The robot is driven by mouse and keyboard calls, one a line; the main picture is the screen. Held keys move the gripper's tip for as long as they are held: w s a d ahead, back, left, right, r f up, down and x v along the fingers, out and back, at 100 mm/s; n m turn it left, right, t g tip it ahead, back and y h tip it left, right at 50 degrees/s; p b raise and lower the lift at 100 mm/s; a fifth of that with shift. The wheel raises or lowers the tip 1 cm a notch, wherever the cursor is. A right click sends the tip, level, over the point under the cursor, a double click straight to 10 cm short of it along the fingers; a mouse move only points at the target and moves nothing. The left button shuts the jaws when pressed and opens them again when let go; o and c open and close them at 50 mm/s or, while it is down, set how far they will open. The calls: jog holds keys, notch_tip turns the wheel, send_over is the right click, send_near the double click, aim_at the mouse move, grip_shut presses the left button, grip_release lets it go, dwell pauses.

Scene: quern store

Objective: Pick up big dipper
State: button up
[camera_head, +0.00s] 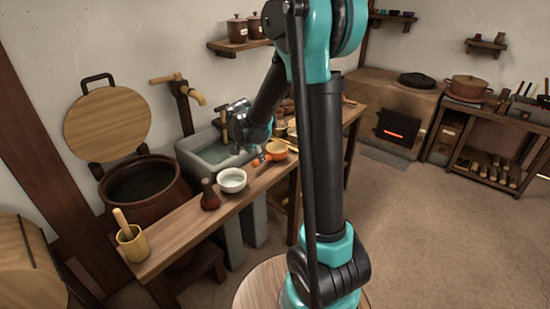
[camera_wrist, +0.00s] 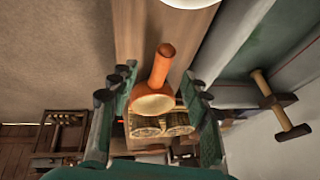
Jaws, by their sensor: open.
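The big dipper is the orange dipper (camera_wrist: 157,88), with a round bowl and a stubby handle. In the wrist view it lies on the wooden counter (camera_wrist: 137,40), handle toward the top of the picture. My gripper (camera_wrist: 159,73) is open, with one finger on each side of the dipper and gaps showing between. In the head view the dipper (camera_head: 277,150) is on the counter beside the sink, and my gripper (camera_head: 262,152) is just above its handle end. I cannot tell from these views how far above the dipper the fingertips are.
A white bowl (camera_head: 232,180) and a dark red bottle (camera_head: 210,195) stand nearby on the counter. The grey stone sink (camera_head: 195,157) with a wooden tap (camera_head: 184,90) is behind.

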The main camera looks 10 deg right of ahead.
aim_at(257, 161)
jog(key=shift+w+x, duration=0.2)
jog(key=shift+x, duration=3.8)
jog(key=shift+c, duration=0.5)
jog(key=shift+r, duration=0.1)
grip_shut()
